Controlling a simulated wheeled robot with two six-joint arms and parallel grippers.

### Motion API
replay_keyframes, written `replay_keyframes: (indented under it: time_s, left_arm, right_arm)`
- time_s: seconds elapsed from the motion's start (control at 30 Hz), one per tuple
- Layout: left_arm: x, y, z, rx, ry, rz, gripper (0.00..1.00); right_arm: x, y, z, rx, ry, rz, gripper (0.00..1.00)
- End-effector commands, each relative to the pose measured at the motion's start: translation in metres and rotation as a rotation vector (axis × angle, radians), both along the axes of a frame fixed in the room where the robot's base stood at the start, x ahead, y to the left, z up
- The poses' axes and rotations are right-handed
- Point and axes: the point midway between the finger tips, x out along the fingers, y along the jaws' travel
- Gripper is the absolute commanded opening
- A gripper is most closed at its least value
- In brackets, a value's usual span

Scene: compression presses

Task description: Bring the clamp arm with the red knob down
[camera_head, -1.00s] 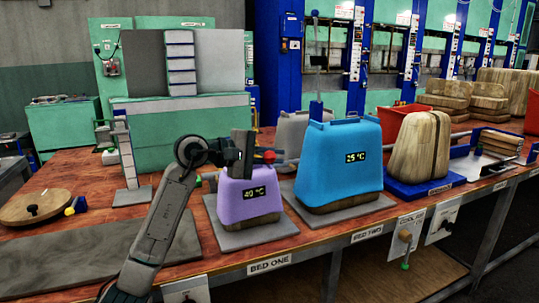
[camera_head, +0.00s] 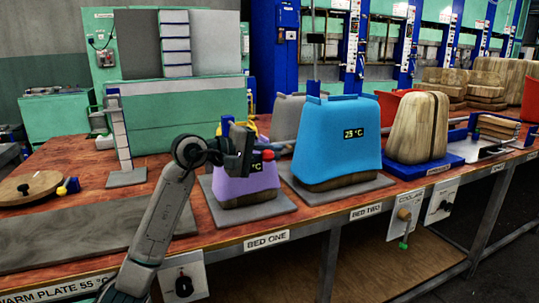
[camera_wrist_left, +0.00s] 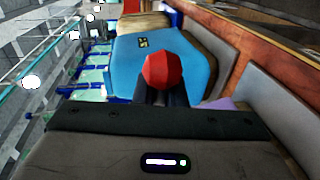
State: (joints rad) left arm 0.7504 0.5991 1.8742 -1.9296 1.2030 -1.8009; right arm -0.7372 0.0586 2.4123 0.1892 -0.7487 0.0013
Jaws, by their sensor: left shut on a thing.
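My left gripper (camera_head: 248,152) is in front of the upper part of the purple block (camera_head: 246,188) on bed one. It is shut on the clamp arm's red knob (camera_head: 268,155). In the left wrist view the red knob (camera_wrist_left: 163,70) sits at the fingers, with the blue block beyond. The gripper hides part of the purple block's display and most of the clamp arm. A blue piece (camera_head: 227,122) and a yellow piece (camera_head: 247,126) show behind the gripper. My right gripper is not in view.
The blue block (camera_head: 335,135) on bed two, reading 25 °C, stands close on the right, with an upright lever (camera_head: 317,60) behind it. A wooden block (camera_head: 418,128) on a blue base stands further right. A grey plate (camera_head: 85,235) and round board (camera_head: 30,187) lie at left.

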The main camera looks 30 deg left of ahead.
Motion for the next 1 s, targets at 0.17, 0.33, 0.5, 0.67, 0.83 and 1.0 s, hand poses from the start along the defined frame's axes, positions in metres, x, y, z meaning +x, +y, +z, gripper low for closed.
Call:
replay_keyframes:
  time_s: [0.17, 0.33, 0.5, 0.67, 0.83, 1.0]
  left_arm:
    - [-0.003, -0.0047, -0.0117, 0.008, 0.014, -0.017, 0.0]
    - [-0.003, -0.0051, -0.0121, 0.008, 0.014, -0.017, 0.0]
    - [-0.003, -0.0053, -0.0126, 0.008, 0.014, -0.018, 0.21]
    - [-0.0029, -0.0051, -0.0108, 0.008, 0.012, -0.017, 0.33]
    - [-0.0029, -0.0049, -0.0088, 0.007, 0.009, -0.016, 0.33]
    - [-0.0035, -0.0038, -0.0075, 0.007, 0.007, -0.014, 0.33]
  right_arm:
    - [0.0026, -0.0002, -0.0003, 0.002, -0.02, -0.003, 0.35]
    - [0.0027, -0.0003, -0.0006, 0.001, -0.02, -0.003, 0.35]
    - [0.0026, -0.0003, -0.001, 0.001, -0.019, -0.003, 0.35]
    - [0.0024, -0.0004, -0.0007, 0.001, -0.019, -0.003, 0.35]
    - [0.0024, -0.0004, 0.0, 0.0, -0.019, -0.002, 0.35]
    - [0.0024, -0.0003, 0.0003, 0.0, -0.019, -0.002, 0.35]
